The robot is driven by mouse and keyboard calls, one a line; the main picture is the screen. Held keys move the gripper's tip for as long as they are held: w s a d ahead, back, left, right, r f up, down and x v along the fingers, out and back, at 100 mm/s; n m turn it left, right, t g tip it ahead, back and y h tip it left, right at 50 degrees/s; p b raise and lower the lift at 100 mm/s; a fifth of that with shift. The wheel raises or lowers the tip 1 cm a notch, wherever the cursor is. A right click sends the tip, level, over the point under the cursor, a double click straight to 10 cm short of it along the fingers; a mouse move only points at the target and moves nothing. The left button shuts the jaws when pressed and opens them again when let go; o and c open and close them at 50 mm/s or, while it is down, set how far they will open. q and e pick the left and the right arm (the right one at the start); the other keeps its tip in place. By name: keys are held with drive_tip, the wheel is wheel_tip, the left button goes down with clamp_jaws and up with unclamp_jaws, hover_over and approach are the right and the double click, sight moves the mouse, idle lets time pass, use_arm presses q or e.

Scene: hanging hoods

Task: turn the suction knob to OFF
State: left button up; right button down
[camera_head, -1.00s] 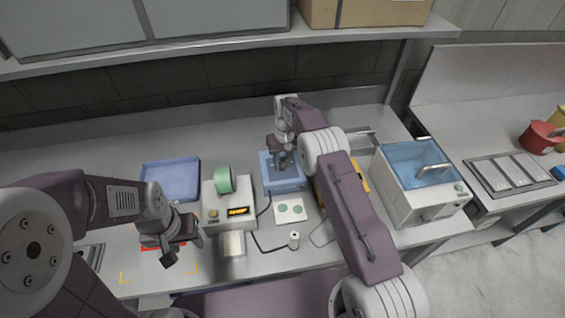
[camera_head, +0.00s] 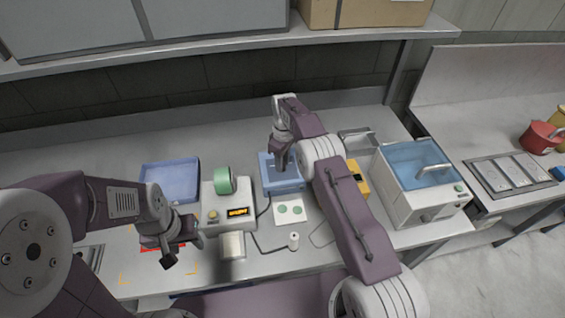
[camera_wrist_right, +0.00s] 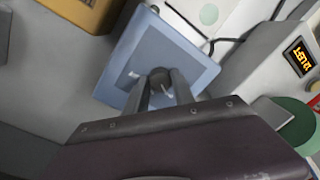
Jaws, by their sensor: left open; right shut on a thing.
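The suction knob (camera_wrist_right: 160,76) is a small dark round knob with a pale mark. It sits on the blue box (camera_wrist_right: 172,45), which also shows in the head view (camera_head: 287,184) at the centre of the bench. My right gripper (camera_wrist_right: 162,88) is shut on the knob, one finger on each side. In the head view my right gripper (camera_head: 280,160) comes down onto the box and hides the knob. No lettering around the knob can be read. My left gripper (camera_head: 182,252) is open and empty over the front left of the bench.
A cream device (camera_head: 213,214) with an orange display and a green roll (camera_head: 223,180) stands left of the blue box. A blue tray (camera_head: 170,181) lies further left. A white bath with a blue lid (camera_head: 413,160) stands right. Cables run across the bench front.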

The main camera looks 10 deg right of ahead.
drive_tip(key=shift+w+r, duration=0.25)
idle(0.3)
drive_tip(key=c, duration=1.1)
unclamp_jaws()
drive_tip(key=shift+o, duration=0.2)
drive_tip(key=shift+a+f, duration=0.1)
drive_tip(key=shift+f, duration=0.05)
